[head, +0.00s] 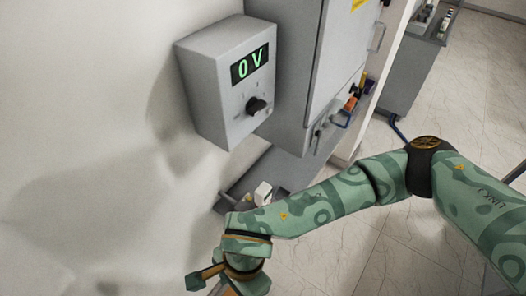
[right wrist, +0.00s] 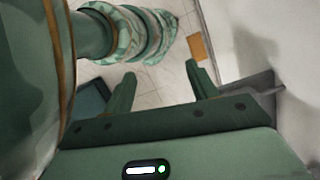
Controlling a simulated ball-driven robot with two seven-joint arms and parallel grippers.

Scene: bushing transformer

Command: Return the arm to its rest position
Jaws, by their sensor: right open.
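My right arm, green with darker patterns, comes in from the right in the head view and reaches to the lower left, in front of the wall. Its gripper (head: 208,277) is partly cut off by the bottom edge. In the right wrist view my right gripper (right wrist: 161,82) has its two green fingers wide apart, with nothing between them and tiled floor beyond. My left gripper is in neither view.
A grey box (head: 223,81) with a dial and a "0 V" display is on the wall. A grey cabinet (head: 318,60) stands beside it. A small white object (head: 263,193) sits on a low grey ledge (head: 232,203). Tiled floor (head: 385,262) is open at lower right.

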